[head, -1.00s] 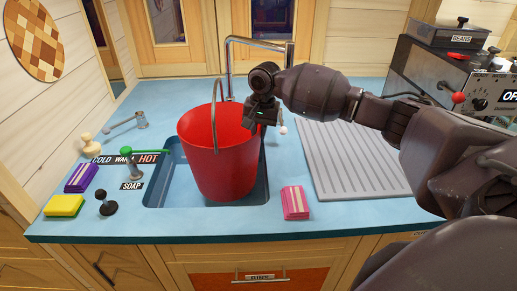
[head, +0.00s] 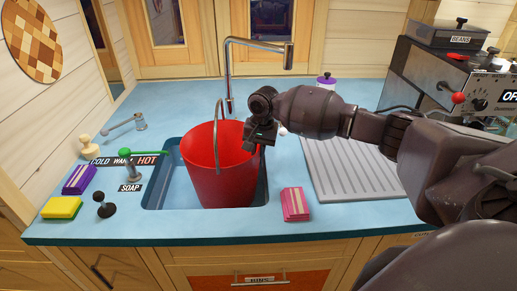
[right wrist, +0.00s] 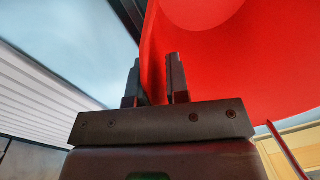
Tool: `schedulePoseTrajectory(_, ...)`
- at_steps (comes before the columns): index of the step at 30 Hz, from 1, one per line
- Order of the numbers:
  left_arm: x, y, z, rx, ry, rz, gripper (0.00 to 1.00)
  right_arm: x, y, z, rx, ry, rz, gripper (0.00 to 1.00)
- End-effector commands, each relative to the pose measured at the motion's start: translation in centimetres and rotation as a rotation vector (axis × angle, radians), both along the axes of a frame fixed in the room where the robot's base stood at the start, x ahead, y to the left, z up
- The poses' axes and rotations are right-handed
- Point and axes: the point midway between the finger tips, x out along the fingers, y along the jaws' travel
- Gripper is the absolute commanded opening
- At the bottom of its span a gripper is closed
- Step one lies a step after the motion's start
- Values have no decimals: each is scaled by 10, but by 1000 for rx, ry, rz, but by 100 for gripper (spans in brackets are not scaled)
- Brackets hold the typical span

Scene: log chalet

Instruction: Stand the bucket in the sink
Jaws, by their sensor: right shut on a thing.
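The red bucket (head: 219,175) is upright, with its lower part inside the blue sink (head: 171,186). It fills the right part of the basin, and its grey handle stands up above the rim. I cannot tell whether its base touches the sink floor. My right gripper (head: 252,146) is shut on the bucket's right rim. In the right wrist view, the two fingers (right wrist: 159,82) pinch the red bucket wall (right wrist: 215,55). My left gripper is not in view.
The chrome faucet (head: 229,75) rises behind the bucket. A pink sponge (head: 294,204) and a ribbed drainboard (head: 345,168) lie right of the sink. A grey machine (head: 465,85) stands at the right.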

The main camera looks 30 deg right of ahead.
Motion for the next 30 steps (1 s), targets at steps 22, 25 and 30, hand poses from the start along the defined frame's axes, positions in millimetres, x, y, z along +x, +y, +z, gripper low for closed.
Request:
schedulePoseTrajectory(22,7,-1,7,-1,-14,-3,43,-1,-2,28,-1,-4,0,42)
schedulePoseTrajectory(25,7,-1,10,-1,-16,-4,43,-3,-3,48,0,-3,1,42)
schedulePoseTrajectory(30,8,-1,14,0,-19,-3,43,-5,-5,81,-1,-4,1,42)
